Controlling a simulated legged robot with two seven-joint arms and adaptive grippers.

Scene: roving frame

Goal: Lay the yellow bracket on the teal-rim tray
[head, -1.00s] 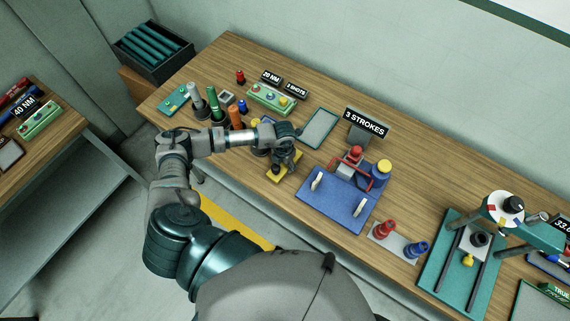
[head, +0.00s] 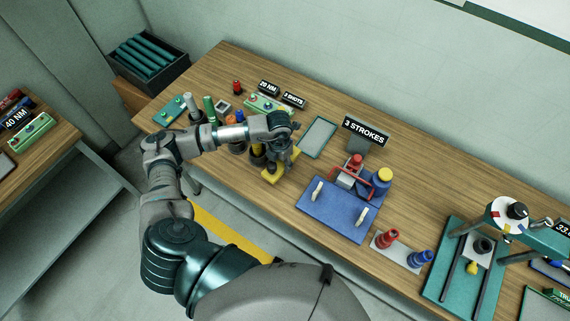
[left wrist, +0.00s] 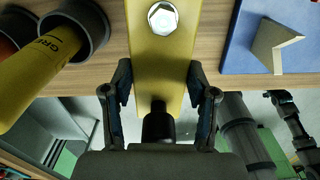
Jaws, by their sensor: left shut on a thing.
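My left gripper (head: 281,161) is shut on the yellow bracket (head: 285,173), near the table's front edge. In the left wrist view the bracket (left wrist: 163,48) is a flat yellow plate with a silver hex bolt head, running between the two fingers of the left gripper (left wrist: 160,88). Whether the bracket touches the table cannot be told. The teal-rim tray (head: 318,138) lies behind and to the right of the gripper; it is grey inside and looks empty. My right gripper is not seen.
A blue board (head: 335,212) with a red-handled device stands right of the bracket. Dark cups hold coloured cylinders, with a yellow one (left wrist: 42,68) close left of the bracket. A "3 STROKES" sign (head: 366,131) stands right of the tray. Bare wood lies between tray and blue board.

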